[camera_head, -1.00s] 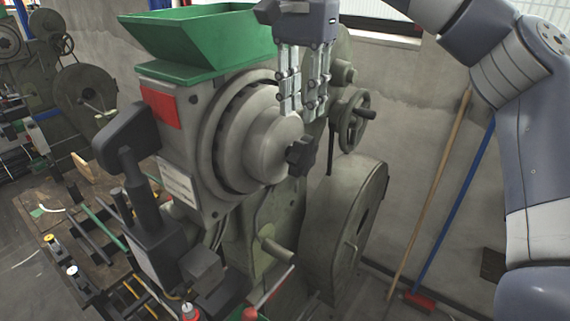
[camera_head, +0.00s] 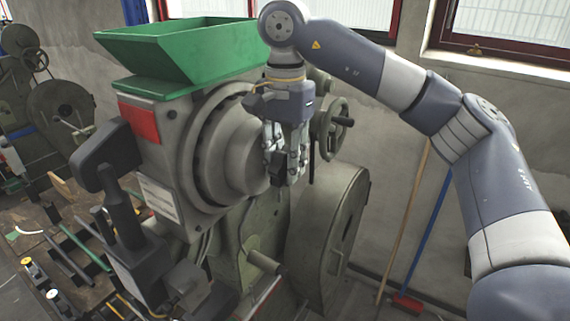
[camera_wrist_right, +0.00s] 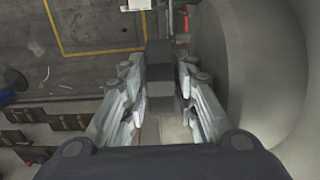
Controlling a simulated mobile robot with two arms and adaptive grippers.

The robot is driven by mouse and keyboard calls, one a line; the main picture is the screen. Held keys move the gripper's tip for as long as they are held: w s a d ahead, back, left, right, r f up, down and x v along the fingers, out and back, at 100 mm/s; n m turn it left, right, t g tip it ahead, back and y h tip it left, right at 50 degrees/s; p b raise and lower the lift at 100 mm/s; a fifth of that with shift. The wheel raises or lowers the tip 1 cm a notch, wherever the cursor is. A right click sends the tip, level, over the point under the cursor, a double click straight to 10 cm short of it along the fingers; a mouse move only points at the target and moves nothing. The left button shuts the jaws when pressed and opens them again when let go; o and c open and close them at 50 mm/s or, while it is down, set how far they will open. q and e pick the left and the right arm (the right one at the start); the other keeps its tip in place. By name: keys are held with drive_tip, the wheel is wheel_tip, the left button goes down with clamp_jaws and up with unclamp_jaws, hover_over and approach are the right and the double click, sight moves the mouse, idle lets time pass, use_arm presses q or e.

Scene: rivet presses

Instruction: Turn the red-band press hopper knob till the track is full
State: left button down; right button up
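The press with a red plate (camera_head: 139,122) stands at the centre, with a green hopper (camera_head: 185,50) on top. Its dark hopper knob (camera_head: 279,171) sticks out from the round grey hub (camera_head: 240,155). My right gripper (camera_head: 285,172) points down at the hub's outer face, with its fingers partly hiding the knob. In the right wrist view the dark knob (camera_wrist_right: 161,80) sits between the two silver fingers. I cannot tell whether the fingers press on it or stand just clear. The track's fill cannot be made out. My left gripper is not in view.
A handwheel (camera_head: 331,128) and a big flywheel (camera_head: 330,235) stand close on the right of the knob. A grey crank handle (camera_head: 263,262) juts out below. A second press (camera_head: 65,115) stands at the far left. Brooms (camera_head: 425,235) lean on the wall.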

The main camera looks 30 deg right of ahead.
drive_tip(key=shift+f, duration=0.5)
clamp_jaws()
drive_tip(key=shift+h, duration=0.3)
